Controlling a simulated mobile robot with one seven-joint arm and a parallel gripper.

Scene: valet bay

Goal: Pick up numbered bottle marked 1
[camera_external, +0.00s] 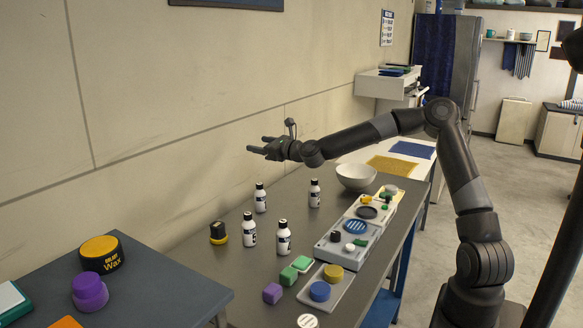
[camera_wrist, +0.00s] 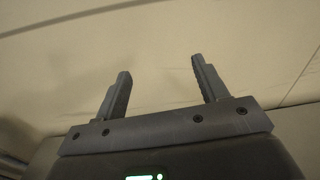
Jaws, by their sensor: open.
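Several small white bottles with black caps and dark marks stand upright on the grey bench: one at the back left (camera_external: 260,198), one at the back right (camera_external: 314,194), one at the front left (camera_external: 249,231) and one at the front right (camera_external: 283,239). Their marks are too small to read, so I cannot tell which is marked 1. My gripper (camera_external: 257,144) is open and empty, held in the air above and behind the bottles near the wall. In the wrist view its two fingers (camera_wrist: 160,68) are apart with only the bare wall beyond; no bottle shows there.
A white bowl (camera_external: 356,176) stands right of the bottles, with grey trays (camera_external: 333,249) of small pieces in front. The wall (camera_external: 200,110) runs behind the bench.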

